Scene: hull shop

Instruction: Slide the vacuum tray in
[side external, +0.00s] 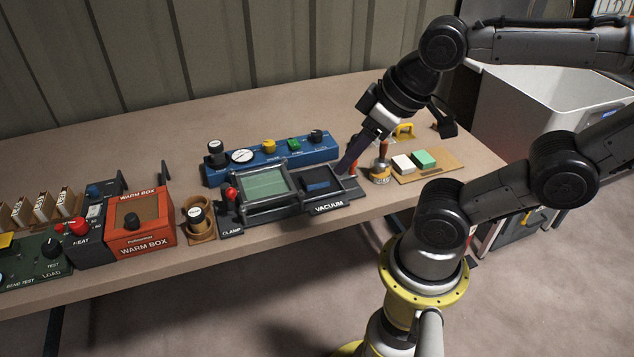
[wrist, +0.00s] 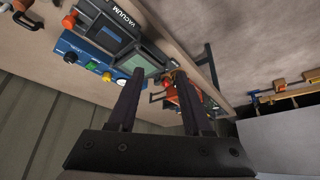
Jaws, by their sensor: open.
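The vacuum unit (side external: 330,209), a dark frame lettered VACUUM, lies near the bench's front edge; its lettered end also shows upside down in the wrist view (wrist: 120,17). The dark tray part (side external: 321,186), with a blue bar, is at its right, beside a framed pale green panel (side external: 265,185). How far the tray is pulled out I cannot tell. My gripper (side external: 346,167) is at the right end of the unit, pointing down and left; contact is unclear. In the wrist view the fingers (wrist: 160,74) are apart with nothing held between them.
A blue control panel (side external: 220,175) with knobs stands behind the unit. To the left are a red clamp knob (side external: 231,193) and the orange warm box (side external: 141,225). To the right are a brush-like tool (side external: 381,168) and a board with white and green blocks (side external: 424,159).

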